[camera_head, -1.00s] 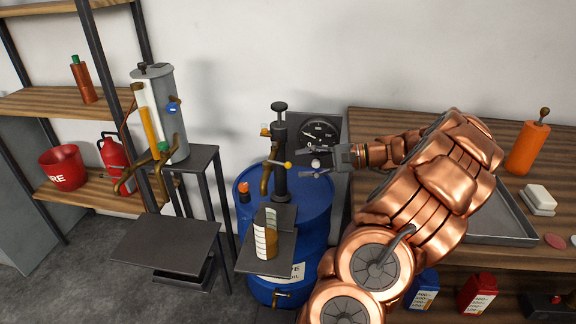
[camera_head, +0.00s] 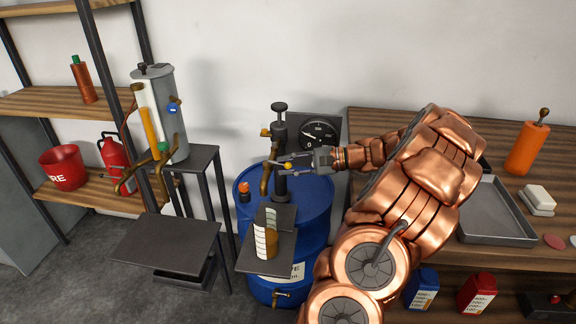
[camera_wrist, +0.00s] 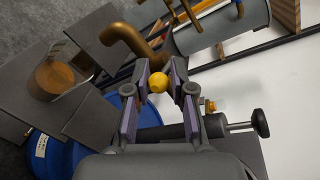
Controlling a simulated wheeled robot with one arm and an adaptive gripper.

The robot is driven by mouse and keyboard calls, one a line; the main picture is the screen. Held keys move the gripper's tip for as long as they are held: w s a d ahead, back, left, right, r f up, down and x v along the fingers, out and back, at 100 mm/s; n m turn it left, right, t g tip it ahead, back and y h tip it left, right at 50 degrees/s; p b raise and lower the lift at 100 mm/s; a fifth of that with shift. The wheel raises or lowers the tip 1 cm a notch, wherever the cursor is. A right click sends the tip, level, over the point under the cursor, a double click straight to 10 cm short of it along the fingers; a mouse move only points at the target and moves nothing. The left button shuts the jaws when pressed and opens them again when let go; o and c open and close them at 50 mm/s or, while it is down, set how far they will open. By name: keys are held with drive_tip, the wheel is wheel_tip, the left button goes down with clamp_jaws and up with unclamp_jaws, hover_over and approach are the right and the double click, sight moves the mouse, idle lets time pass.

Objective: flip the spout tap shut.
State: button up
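The spout tap's small yellow knob (camera_head: 288,166) is on the brown curved spout (camera_head: 265,180) of the dark hand pump (camera_head: 280,135), above the blue drum (camera_head: 313,225). My gripper (camera_head: 274,164) reaches in from the right at knob height. In the wrist view the yellow knob (camera_wrist: 158,82) lies between the two fingertips (camera_wrist: 160,72), with the fingers apart on either side. The gripper looks open; whether a finger touches the knob is hard to tell. A graduated beaker (camera_head: 266,238) with amber contents stands below the spout.
A round gauge (camera_head: 318,132) is on a dark panel behind my gripper. The beaker's dark stand (camera_head: 245,262) juts out before the drum. A grey cylinder with a sight tube (camera_head: 168,110) stands to the left. A wooden bench with a grey tray (camera_head: 500,230) is on the right.

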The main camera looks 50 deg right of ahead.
drive_tip(key=shift+f, duration=0.1)
clamp_jaws()
drive_tip(key=shift+w+d+n+g+y+p, duration=0.15)
drive_tip(key=shift+d+n+g+y+p, duration=0.1)
drive_tip(key=shift+n+g+y, duration=0.4)
drive_tip(key=shift+w+d+n+g+y+p, duration=0.15)
drive_tip(key=shift+d+n+g+y+p, duration=0.1)
drive_tip(key=shift+n+g+y, duration=0.35)
drive_tip(key=shift+f, duration=0.1)
drive_tip(key=o, duration=0.6)
unclamp_jaws()
drive_tip(key=shift+c, duration=0.2)
drive_tip(key=shift+d, duration=0.1)
drive_tip(key=v, duration=0.7)
drive_tip(key=shift+s+d, duration=0.15)
